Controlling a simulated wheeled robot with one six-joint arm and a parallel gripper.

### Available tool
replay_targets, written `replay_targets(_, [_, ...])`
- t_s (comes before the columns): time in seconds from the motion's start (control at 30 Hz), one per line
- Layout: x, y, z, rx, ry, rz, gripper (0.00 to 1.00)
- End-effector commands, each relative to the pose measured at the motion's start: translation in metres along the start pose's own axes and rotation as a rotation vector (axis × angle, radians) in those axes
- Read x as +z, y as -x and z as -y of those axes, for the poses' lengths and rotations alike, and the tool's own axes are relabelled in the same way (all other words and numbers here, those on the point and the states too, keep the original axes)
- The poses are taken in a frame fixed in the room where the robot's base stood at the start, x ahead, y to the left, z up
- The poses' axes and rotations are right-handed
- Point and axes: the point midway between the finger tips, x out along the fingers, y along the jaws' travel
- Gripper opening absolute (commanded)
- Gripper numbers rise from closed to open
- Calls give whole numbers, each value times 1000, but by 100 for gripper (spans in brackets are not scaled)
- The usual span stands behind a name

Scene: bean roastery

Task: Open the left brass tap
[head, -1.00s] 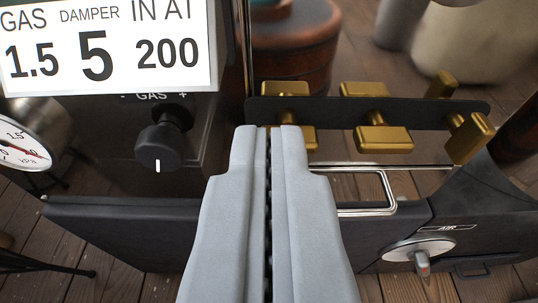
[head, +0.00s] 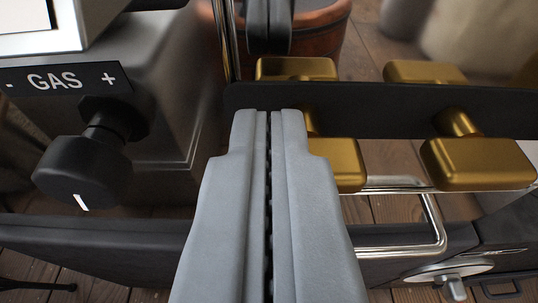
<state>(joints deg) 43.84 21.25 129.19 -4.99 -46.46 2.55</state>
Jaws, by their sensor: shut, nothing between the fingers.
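The left brass tap shows a front brass block (head: 350,166) just right of my fingers, its left part hidden behind them. Another brass block (head: 297,69) shows above and behind the dark plate. My gripper (head: 269,118) is shut and empty, its two grey fingers side by side with a thin dark seam. The fingertips overlap the dark plate's lower left part and the left tap's edge. I cannot tell whether they touch it. A second brass tap (head: 478,163) is on the right, clear of my gripper.
A black gas knob (head: 84,172) sticks out at the left. A bent chrome handle (head: 437,222) lies below the taps. The dark plate (head: 385,110) spans behind the front blocks. A metal dial (head: 450,280) is at the lower right.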

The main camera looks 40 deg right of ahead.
Motion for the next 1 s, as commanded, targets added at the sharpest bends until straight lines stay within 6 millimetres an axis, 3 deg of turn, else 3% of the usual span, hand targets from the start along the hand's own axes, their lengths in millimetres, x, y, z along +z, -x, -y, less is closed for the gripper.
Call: replay_targets(1.0, [2,0,4,27,112,0,0])
